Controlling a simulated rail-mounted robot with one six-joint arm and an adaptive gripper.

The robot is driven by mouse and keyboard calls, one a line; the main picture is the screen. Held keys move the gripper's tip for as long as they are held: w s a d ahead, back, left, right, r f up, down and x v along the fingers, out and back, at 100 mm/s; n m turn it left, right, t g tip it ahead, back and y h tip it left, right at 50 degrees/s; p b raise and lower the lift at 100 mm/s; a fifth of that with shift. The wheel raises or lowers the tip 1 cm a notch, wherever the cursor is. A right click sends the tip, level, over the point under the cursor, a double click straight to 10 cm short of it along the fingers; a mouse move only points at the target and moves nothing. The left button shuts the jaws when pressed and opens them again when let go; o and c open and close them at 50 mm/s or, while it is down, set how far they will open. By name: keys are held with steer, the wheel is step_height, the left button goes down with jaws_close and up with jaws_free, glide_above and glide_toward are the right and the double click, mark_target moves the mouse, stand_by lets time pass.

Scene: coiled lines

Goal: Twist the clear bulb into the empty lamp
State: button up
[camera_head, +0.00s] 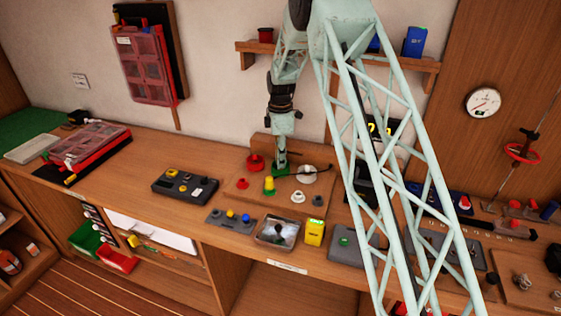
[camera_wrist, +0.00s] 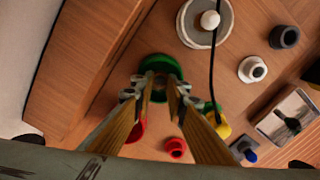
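My gripper (camera_head: 281,164) points down over a green round lamp base (camera_wrist: 160,64) at the back of the bench. In the wrist view its two fingers (camera_wrist: 159,90) come down over this base with a narrow gap between the tips. I cannot make out a clear bulb in the gap or elsewhere. A white round lamp (camera_head: 308,174) with a white ball bulb (camera_wrist: 208,20) stands to the right. A red lamp (camera_head: 255,163) stands to the left, partly hidden by a finger in the wrist view.
Small red (camera_head: 243,184), white (camera_head: 298,197) and grey (camera_head: 318,200) holders stand in front, beside a yellow piece (camera_head: 269,185) on green. A black cable (camera_wrist: 214,70) crosses close to the right finger.

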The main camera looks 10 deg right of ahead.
stand_by(0.3)
steer(key=shift+m, duration=1.6)
steer(key=o, duration=0.7)
steer(key=shift+r, duration=0.15)
